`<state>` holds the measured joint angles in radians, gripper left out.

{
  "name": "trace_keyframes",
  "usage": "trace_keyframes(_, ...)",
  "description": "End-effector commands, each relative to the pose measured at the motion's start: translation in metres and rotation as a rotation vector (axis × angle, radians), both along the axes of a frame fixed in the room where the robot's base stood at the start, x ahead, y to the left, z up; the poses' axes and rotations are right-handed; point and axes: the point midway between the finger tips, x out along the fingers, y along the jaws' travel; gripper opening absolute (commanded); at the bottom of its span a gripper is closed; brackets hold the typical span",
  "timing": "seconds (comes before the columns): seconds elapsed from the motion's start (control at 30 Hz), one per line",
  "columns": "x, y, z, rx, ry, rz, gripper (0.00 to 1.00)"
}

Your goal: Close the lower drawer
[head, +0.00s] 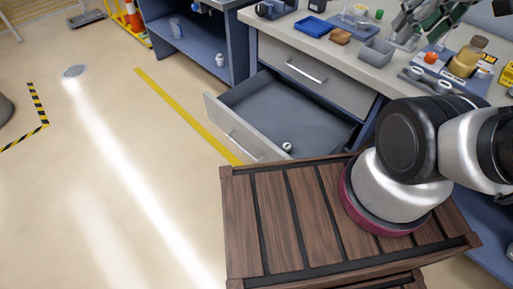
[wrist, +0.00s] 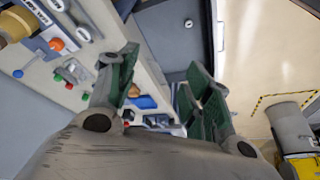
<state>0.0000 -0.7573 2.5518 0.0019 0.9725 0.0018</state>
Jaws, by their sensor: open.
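The lower drawer (head: 270,108) of the workbench is pulled out, with its light front panel (head: 232,130) and bar handle (head: 243,145) facing lower left. A small white round item (head: 287,146) lies inside it. The dark drawer interior (wrist: 165,38) also shows at the top of the wrist view. My gripper (head: 422,20) is at the top right of the head view, above the bench top and apart from the drawer. In the wrist view its green fingers (wrist: 163,62) are spread with nothing between them.
The upper drawer (head: 310,75) is shut above the lower one. The bench top (head: 300,45) holds a blue tray (head: 311,27), a grey bin (head: 376,52), an orange ball (head: 431,57) and an amber bottle (head: 467,58). Floor left of the drawer is clear.

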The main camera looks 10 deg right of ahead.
Motion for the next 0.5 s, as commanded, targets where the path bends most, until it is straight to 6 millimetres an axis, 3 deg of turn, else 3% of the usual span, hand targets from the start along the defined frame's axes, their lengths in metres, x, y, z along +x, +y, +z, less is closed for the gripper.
trace_keyframes(0.03, 0.000, 0.001, 0.000, 0.000, 0.000, 0.008, 0.36)
trace_keyframes(0.13, 0.004, 0.011, -0.003, 0.000, 0.015, 0.055, 0.18)
trace_keyframes(0.23, 0.014, 0.032, -0.021, -0.008, 0.105, 0.153, 0.00)
trace_keyframes(0.5, 0.049, 0.111, -0.083, -0.145, 0.414, 0.496, 0.00)
